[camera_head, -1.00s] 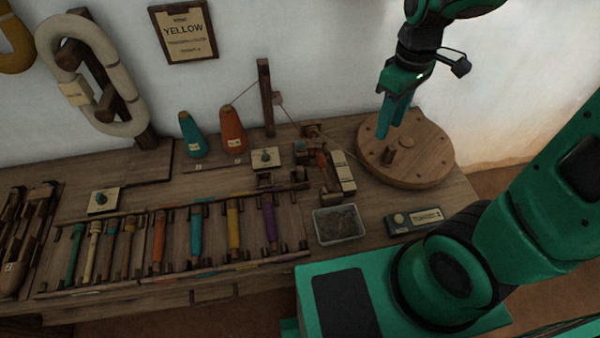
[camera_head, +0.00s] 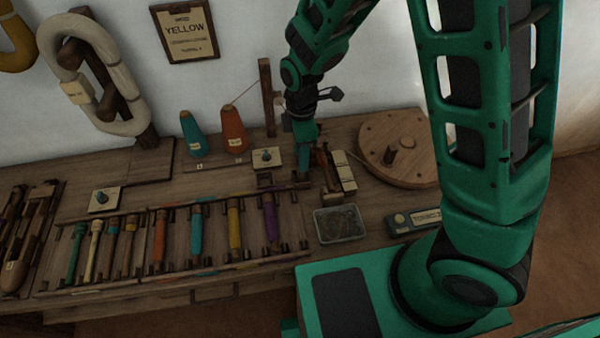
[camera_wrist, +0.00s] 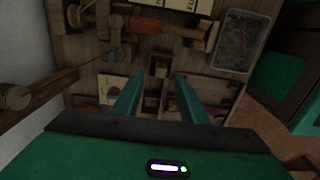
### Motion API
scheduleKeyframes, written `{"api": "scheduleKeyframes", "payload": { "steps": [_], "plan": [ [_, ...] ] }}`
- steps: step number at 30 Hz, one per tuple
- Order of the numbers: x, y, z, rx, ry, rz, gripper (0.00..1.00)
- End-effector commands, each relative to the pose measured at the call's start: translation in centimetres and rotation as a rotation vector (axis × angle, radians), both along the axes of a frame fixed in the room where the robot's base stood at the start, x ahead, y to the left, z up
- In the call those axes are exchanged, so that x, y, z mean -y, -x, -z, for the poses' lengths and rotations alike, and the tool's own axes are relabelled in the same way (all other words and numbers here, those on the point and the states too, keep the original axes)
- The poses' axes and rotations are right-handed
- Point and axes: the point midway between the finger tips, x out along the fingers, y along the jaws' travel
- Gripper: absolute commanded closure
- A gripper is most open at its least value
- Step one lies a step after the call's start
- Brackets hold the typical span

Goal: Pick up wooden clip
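My gripper (camera_head: 305,155) is over the workbench, beside the winder's wooden post. In the wrist view its two teal fingers (camera_wrist: 160,82) are apart. A small wooden piece (camera_wrist: 160,68), which looks like the wooden clip, sits in a narrow wooden holder (camera_wrist: 153,102) between and beyond the fingertips. I cannot tell its exact shape. Nothing is visibly held. In the head view the holder (camera_head: 265,180) shows left of the gripper, and the clip is too small to make out.
A wooden winder with a red-brown part (camera_wrist: 146,26) lies close to the gripper. A tray of scraps (camera_head: 339,223), a round wooden disc (camera_head: 410,150), orange (camera_head: 233,130) and teal (camera_head: 193,135) cones and a rack of coloured bobbins (camera_head: 195,230) stand around. A thin post (camera_head: 266,97) rises behind.

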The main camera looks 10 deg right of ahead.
Motion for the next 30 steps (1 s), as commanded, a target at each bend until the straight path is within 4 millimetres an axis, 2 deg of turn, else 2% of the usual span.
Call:
{"api": "scheduleKeyframes", "payload": {
  "steps": [8, 18, 29, 30],
  "plan": [
    [0.0, 0.1, 1.7, -0.002, 0.000, 0.001, 0.61],
    [-0.1, 0.1, 5.6, -0.002, 0.001, 0.001, 0.61],
    [-0.1, 0.1, 6.2, 0.000, -0.001, 0.002, 0.61],
    [-0.1, 0.1, 6.2, 0.000, -0.001, 0.002, 0.68]
  ]
}}
